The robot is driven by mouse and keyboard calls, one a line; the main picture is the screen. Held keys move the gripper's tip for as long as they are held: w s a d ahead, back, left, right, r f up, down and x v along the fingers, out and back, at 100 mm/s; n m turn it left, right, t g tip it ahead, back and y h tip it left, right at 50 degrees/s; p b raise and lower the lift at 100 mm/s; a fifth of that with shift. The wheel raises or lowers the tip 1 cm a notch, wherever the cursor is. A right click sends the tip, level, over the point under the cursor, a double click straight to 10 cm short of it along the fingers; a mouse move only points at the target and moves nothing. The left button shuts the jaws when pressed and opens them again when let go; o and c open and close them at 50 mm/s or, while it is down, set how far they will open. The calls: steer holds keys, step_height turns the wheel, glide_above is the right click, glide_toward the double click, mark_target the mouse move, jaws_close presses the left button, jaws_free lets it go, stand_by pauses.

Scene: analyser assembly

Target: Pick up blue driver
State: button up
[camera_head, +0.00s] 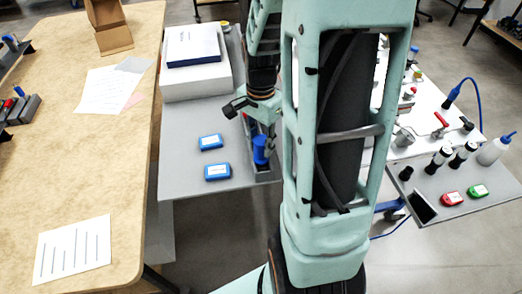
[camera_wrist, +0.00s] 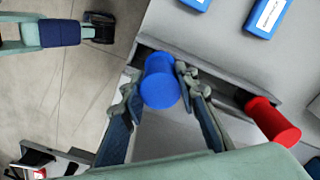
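The blue driver (camera_wrist: 160,82) shows its round blue end between the two fingers of my gripper (camera_wrist: 158,80) in the wrist view. In the head view the blue driver (camera_head: 260,150) stands in a narrow grey holder (camera_head: 266,176) at the right edge of the grey table, with my gripper (camera_head: 257,120) over it. The right finger looks close against the driver's side. The left finger is also close, and I cannot tell whether it touches. The lower part of the driver is hidden.
A red driver (camera_wrist: 272,120) lies in the same holder, to the right in the wrist view. Two blue boxes (camera_head: 211,141) (camera_head: 217,171) lie on the grey table (camera_head: 185,183) beside the holder. A white box (camera_head: 197,78) stands behind them.

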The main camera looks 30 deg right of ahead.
jaws_close()
steer(key=shift+r, duration=0.1)
